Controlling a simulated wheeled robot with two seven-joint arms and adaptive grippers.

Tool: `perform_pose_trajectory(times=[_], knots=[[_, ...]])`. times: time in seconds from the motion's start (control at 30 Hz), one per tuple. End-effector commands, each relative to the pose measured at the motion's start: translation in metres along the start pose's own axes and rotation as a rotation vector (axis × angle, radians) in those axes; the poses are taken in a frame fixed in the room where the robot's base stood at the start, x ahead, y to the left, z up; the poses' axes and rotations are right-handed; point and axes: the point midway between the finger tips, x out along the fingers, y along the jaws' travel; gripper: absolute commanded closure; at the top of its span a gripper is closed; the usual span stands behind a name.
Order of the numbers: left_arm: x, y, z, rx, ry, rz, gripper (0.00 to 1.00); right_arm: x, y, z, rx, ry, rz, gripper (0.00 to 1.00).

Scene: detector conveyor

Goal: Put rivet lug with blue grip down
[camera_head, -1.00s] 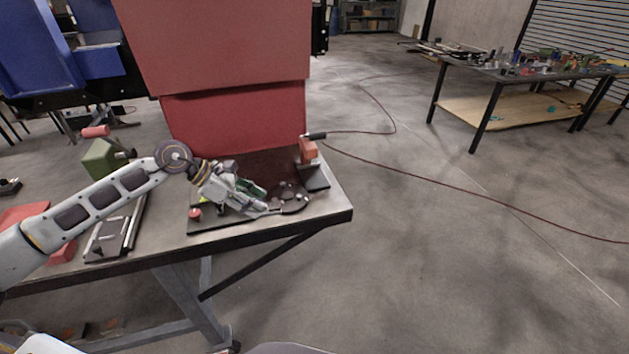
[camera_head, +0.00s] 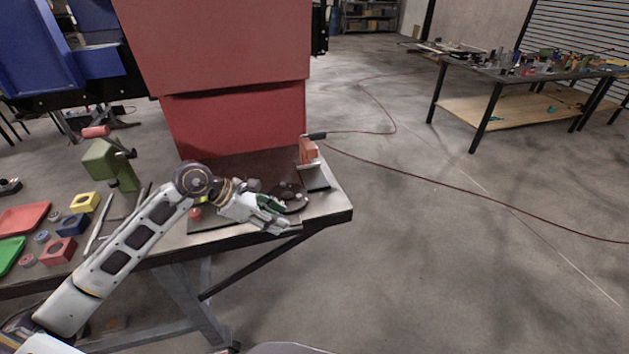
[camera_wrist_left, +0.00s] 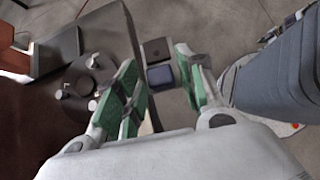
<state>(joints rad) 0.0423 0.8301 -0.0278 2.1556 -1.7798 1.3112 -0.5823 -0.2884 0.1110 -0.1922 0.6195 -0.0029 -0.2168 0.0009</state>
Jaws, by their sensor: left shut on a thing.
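My left gripper (camera_head: 284,220) reaches over the front right of the table, close to its edge. In the left wrist view its green-padded fingers (camera_wrist_left: 166,92) stand apart on either side of a small dark blue block with a dark plate, which I take as the rivet lug with blue grip (camera_wrist_left: 160,76). The gripper is shut on it. In the head view the fingers hide the lug. A dark board (camera_head: 210,222) with a round dark disc (camera_head: 296,190) lies beside the gripper; the disc also shows in the left wrist view (camera_wrist_left: 80,88). My right gripper is not in view.
A tall red cabinet (camera_head: 235,120) stands behind the board. A red-orange device on a dark base (camera_head: 309,152) stands at the back right. Coloured blocks (camera_head: 70,222), trays and a green device (camera_head: 105,160) occupy the left. Right of the table is open floor.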

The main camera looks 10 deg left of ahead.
Motion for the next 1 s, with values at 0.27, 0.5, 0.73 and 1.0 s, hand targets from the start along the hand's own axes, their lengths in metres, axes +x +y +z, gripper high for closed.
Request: perform_pose_trajectory(times=[0.27, 0.5, 0.73, 1.0], knots=[[0.0047, -0.0074, 0.0032, -0.036, -0.005, 0.038, 0.93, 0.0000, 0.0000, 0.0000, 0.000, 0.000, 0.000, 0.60], [0.0053, -0.0096, 0.0029, -0.065, -0.004, 0.065, 0.93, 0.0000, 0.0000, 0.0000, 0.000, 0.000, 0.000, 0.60], [0.0056, -0.0109, 0.0023, -0.086, -0.003, 0.080, 0.93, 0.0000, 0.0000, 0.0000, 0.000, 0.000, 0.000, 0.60], [0.0052, -0.0112, 0.0020, -0.101, -0.003, 0.093, 0.93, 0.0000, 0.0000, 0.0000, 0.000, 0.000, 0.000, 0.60]])
